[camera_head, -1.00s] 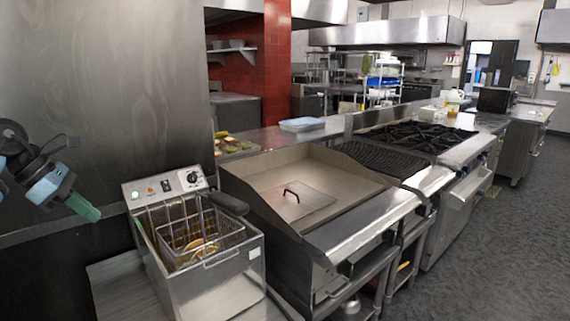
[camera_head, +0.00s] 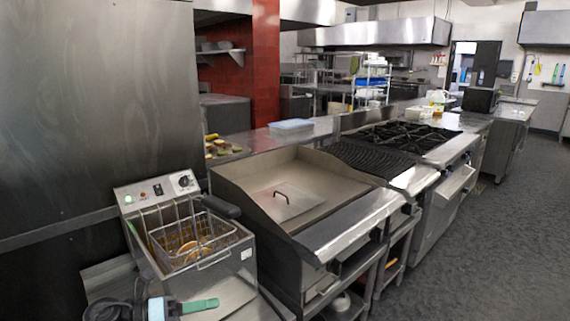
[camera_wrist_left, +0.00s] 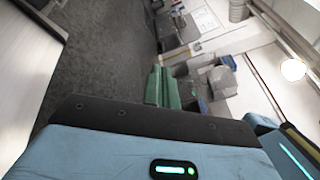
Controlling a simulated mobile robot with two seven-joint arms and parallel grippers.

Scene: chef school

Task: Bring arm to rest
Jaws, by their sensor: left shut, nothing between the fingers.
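My left gripper (camera_head: 198,306) is at the bottom left of the head view, low in front of the fryer (camera_head: 200,262). Its green fingers are shut together and hold nothing. In the left wrist view the green fingers (camera_wrist_left: 163,86) lie side by side, with grey floor and distant kitchen fittings beyond them. My right gripper is in neither view.
The fryer holds a wire basket (camera_head: 190,238) with a dark handle. To its right are a flat griddle (camera_head: 320,182), a charbroiler grate (camera_head: 365,158) and a black burner range (camera_head: 405,137). Grey floor (camera_head: 500,220) is clear at the right.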

